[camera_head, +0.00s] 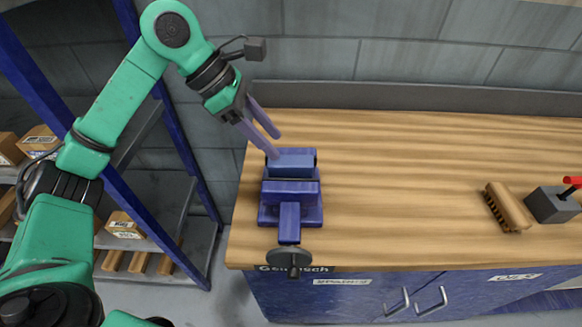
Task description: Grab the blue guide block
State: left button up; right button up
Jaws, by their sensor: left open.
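A blue guide block (291,165), slightly lighter than its surroundings, appears to sit between the jaws of a dark blue vise (291,188) at the left end of the wooden bench. How firmly the jaws touch it I cannot tell. My left gripper (278,146) comes in from the upper left, its two purple-grey fingers spread apart with nothing between them. The nearer fingertip overlaps the back left corner of the vise in the picture; contact cannot be told. My right gripper is out of view.
The vise handle (290,262) hangs over the front edge of the bench (400,190). A wooden brush (508,207) and a dark block with a red handle (552,204) lie at the right. The middle is clear. A blue shelf rack (190,180) with boxes stands left.

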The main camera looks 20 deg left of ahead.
aim_at(291, 160)
pick_arm(q)
jog(key=p+x, duration=0.2)
jog(key=x, duration=0.3)
jog(key=shift+d+f, duration=0.1)
jog(key=shift+f, duration=0.1)
jog(key=shift+d+f, duration=0.1)
jog(key=shift+f, duration=0.1)
jog(key=shift+w, duration=0.1)
jog(key=shift+c, duration=0.6)
grip_shut()
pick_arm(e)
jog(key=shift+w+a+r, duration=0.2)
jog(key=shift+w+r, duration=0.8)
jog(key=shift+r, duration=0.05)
pick_arm(q)
jog(key=shift+w+r, duration=0.1)
